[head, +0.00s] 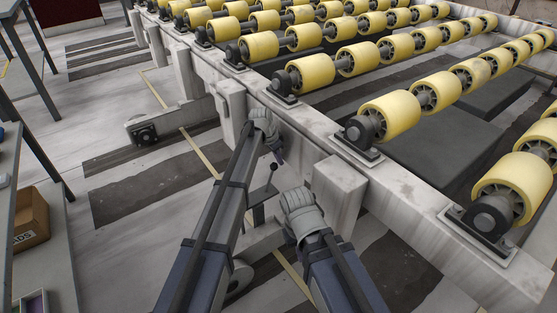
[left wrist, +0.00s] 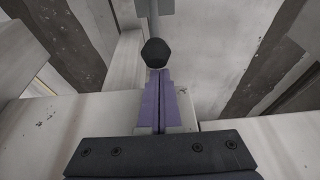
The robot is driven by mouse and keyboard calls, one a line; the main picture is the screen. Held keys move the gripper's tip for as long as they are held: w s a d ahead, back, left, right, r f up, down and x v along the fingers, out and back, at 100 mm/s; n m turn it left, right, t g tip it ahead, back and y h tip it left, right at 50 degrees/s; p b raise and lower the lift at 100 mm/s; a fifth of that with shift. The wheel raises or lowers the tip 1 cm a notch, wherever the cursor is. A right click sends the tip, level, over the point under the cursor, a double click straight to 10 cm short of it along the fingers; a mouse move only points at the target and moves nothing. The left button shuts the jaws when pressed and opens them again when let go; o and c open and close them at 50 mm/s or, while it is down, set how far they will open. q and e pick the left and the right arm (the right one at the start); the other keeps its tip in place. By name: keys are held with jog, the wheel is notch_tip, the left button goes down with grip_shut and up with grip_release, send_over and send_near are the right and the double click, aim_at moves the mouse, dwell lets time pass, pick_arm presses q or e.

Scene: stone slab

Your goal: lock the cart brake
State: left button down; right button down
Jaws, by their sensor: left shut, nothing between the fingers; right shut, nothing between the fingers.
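A brake lever with a dark ball knob (head: 273,167) on a thin rod rises from a small grey plate below the white stone-like frame (head: 222,72). In the left wrist view the knob (left wrist: 155,52) is just beyond my fingertips, with its rod and plate behind it. My left gripper (head: 279,156) is shut and empty, pointing down just above the knob. Its purple fingers (left wrist: 161,98) are pressed together; I cannot tell whether they touch the knob. My right gripper (head: 298,208) is lower and right of the lever, shut and empty; its fingertips are mostly hidden.
Rows of yellow rollers (head: 390,115) on dark brackets sit on the frame. A white block (head: 340,185) juts out close to my right gripper. A shelf with a brown box (head: 30,217) stands at the left.

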pick_arm(q)
jog(key=shift+s+a+r+t+h, duration=0.2)
jog(key=shift+s+a+t+h, duration=0.15)
jog(key=shift+s+a, duration=0.3)
jog(key=s+a+h+b, duration=0.1)
jog(key=s+a+t+h+b, duration=0.1)
jog(key=a+b, duration=0.1)
jog(key=s+a+t+h+b, duration=0.1)
jog(key=shift+s+a+r+t+h+b, duration=0.15)
jog(key=shift+a+r+t+h+b, duration=0.1)
jog(key=shift+a+h+b, duration=0.15)
jog(key=shift+s+a+f, duration=0.1)
jog(key=shift+s+a, duration=0.4)
jog(key=shift+a, duration=0.25)
jog(key=shift+s+a, duration=0.5)
jog(key=shift+a, duration=0.2)
jog(key=shift+s+a, duration=0.15)
jog(key=p+v, duration=0.5)
jog(key=v, duration=0.2)
jog(key=shift+r, duration=0.35)
